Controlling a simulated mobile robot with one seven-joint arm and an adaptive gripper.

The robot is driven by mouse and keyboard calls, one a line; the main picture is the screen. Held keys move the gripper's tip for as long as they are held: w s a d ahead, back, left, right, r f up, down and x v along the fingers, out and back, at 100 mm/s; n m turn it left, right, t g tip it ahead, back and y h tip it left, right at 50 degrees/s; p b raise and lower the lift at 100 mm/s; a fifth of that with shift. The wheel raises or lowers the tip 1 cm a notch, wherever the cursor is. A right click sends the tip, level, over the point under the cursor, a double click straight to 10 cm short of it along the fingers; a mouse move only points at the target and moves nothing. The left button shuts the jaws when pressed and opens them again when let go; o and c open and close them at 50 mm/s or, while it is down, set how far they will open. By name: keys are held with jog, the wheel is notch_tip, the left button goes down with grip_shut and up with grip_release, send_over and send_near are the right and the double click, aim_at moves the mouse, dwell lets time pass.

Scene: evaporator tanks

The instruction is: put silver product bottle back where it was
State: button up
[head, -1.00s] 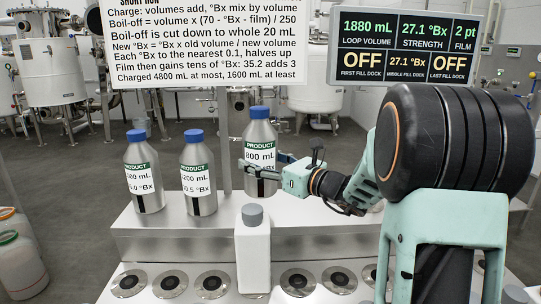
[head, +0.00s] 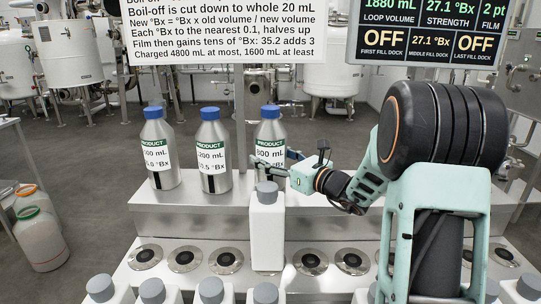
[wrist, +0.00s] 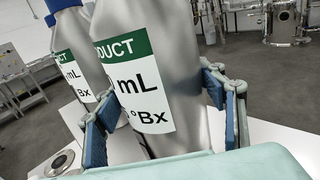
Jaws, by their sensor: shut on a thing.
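The silver product bottle (head: 270,132) has a blue cap and a green-and-white label with a volume that looks like 800 mL. It is upright at the right end of a row of three on the steel shelf. My gripper (head: 272,172) reaches in from the right and is shut on its body. In the wrist view the bottle (wrist: 158,70) stands between the blue finger pads of my gripper (wrist: 165,125). Its cap is out of that view. In the head view its base is hidden behind a white bottle, so I cannot tell whether it touches the shelf.
Two more silver bottles (head: 159,150) (head: 213,152) stand left on the shelf (head: 330,200). A grey-capped white bottle (head: 267,230) stands in front, among round docks (head: 225,260). Several white bottles line the near edge. The screen (head: 425,30) reads 1880 mL. The shelf's right part is partly behind my arm.

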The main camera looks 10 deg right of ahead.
jog(key=o, duration=1.6)
jog(key=shift+f, duration=0.15)
jog(key=o, duration=0.5)
jog(key=shift+r, duration=0.25)
jog(key=v, duration=1.2)
jog(key=shift+s, duration=0.1)
